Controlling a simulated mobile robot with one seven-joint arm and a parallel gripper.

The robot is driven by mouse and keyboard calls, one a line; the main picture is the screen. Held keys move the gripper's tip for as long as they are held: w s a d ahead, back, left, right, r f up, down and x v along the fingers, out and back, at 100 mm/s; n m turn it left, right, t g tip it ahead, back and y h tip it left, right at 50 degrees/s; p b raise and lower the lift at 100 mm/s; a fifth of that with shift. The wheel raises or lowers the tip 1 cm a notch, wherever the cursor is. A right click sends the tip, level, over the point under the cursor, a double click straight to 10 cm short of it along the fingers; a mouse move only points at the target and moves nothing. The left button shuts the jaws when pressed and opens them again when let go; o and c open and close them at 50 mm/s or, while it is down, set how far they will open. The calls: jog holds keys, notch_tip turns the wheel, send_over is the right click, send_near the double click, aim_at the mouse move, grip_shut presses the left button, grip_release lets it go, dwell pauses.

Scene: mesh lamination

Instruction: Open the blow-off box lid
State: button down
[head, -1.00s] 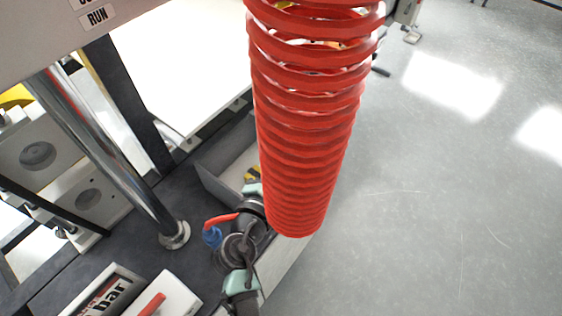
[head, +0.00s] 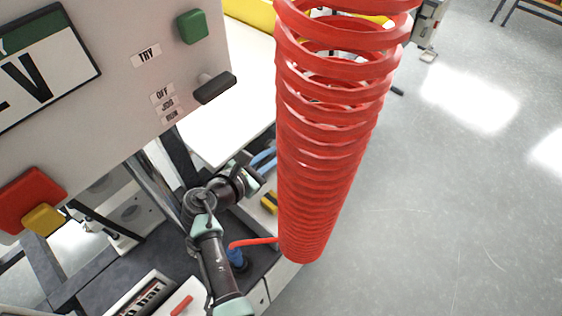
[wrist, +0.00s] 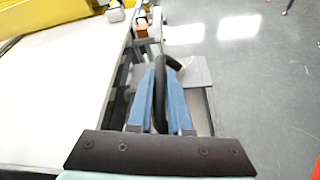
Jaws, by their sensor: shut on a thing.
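My gripper (wrist: 161,70) has two blue fingers shut on a dark curved handle (wrist: 173,62) in the wrist view. A light grey flat panel (wrist: 196,72) lies just beyond and right of the handle; I cannot tell whether it is the blow-off box lid or part of the box. In the head view my gripper (head: 264,158) is left of the red coil, over the bench's far edge. The blow-off box (head: 266,213) is below it, partly hidden by the coil. The handle is too small to make out there.
A large red coiled hose (head: 325,150) hangs close on the right. A control panel (head: 130,80) with buttons and a black selector knob (head: 214,88) fills the upper left. A white table (head: 245,95) lies beyond. Open grey floor (head: 470,200) is at right.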

jog(key=shift+w+a+r, duration=0.45)
jog(key=shift+r, duration=0.1)
jog(key=shift+w+a+r, duration=0.4)
jog(key=shift+w+a, duration=0.15)
jog(key=shift+a, duration=0.1)
jog(key=c, duration=1.1)
grip_release()
jog(key=shift+f, duration=0.1)
jog(key=shift+b+v, duration=0.45)
jog(key=shift+v, duration=3.3)
